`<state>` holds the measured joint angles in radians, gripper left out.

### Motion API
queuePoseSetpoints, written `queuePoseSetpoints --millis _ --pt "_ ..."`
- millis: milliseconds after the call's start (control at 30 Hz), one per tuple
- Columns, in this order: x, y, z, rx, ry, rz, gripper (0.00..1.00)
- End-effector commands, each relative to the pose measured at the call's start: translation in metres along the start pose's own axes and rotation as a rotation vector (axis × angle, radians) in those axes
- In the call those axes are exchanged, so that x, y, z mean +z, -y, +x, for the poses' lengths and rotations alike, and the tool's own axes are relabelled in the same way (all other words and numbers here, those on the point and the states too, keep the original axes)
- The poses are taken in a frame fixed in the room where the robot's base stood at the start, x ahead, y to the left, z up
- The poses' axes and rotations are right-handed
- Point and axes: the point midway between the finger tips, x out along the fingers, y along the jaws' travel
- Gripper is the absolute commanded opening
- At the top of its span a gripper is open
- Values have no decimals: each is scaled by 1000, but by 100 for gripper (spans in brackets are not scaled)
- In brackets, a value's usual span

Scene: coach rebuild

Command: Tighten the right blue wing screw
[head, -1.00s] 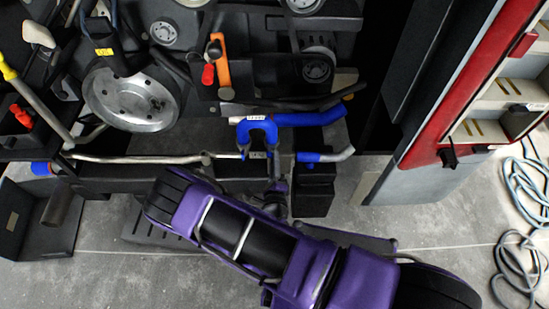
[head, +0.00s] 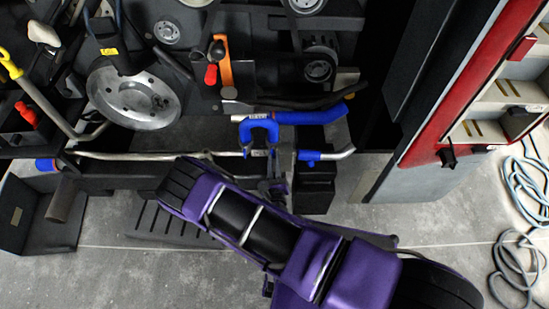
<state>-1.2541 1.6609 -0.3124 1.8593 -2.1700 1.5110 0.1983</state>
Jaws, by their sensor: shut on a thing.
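The right blue wing screw (head: 309,156) is a small blue piece at the right end of the long horizontal metal pipe, with a bent metal tube running out of it to the right. My gripper (head: 286,160) is at the left end of this blue piece and is shut on it. My purple and black arm reaches in from the lower right and hides part of the gripper, so the exact grip is hard to see. Another blue piece (head: 46,165) is at the pipe's far left end.
A blue U-shaped clamp (head: 259,127) and a thick blue hose (head: 312,116) are close above my gripper. A black block (head: 314,188) sits just below. A red and grey cabinet (head: 440,120) stands to the right.

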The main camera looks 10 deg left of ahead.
Motion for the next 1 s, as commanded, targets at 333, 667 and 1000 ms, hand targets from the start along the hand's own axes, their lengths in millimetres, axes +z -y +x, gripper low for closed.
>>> queuePoseSetpoints --millis 333,667,1000 --pt "2 -1 1 0 6 64 0" --pt "2 -1 1 0 6 64 0" --pt "1 -1 0 0 3 63 40"
